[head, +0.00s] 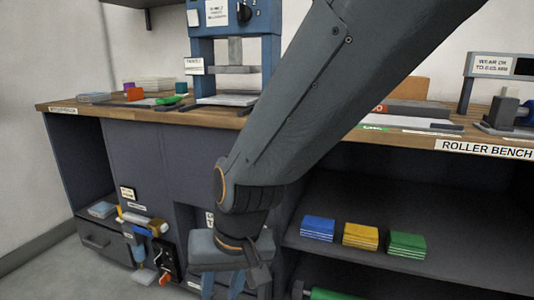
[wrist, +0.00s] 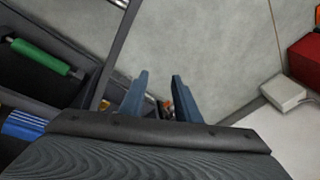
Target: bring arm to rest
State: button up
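My arm (head: 310,105) reaches down across the middle of the head view, in front of the bench. My gripper (head: 222,288) hangs low at its end, pointing down in front of the dark cabinet. In the wrist view my gripper (wrist: 160,75) shows two blue-grey fingers standing apart with nothing held between them. Small orange and dark things show beyond the gap, too small to make out.
The wooden bench top (head: 75,107) carries a blue press (head: 236,20). Blue (head: 318,229), yellow (head: 361,236) and green (head: 406,245) stacks lie on the shelf at right. Hanging tools (head: 147,228) are left of my gripper. A green roller (wrist: 45,57) and red box (wrist: 305,58) show in the wrist view.

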jog(key=s+d+r+n+g+h, duration=0.1)
jog(key=s+d+r+n, duration=0.15)
jog(key=s+d, duration=0.55)
jog(key=d+r+m+h+p, duration=0.1)
jog(key=d+r+m+p, duration=0.2)
jog(key=d+r+p, duration=0.7)
jog(key=d+r+m+p, duration=0.3)
jog(key=d+r+p, duration=0.7)
jog(key=r+p, duration=0.5)
jog(key=p, duration=0.7)
jog(key=shift+r+h, duration=0.2)
jog(key=shift+h, duration=0.2)
jog(key=shift+a, duration=0.2)
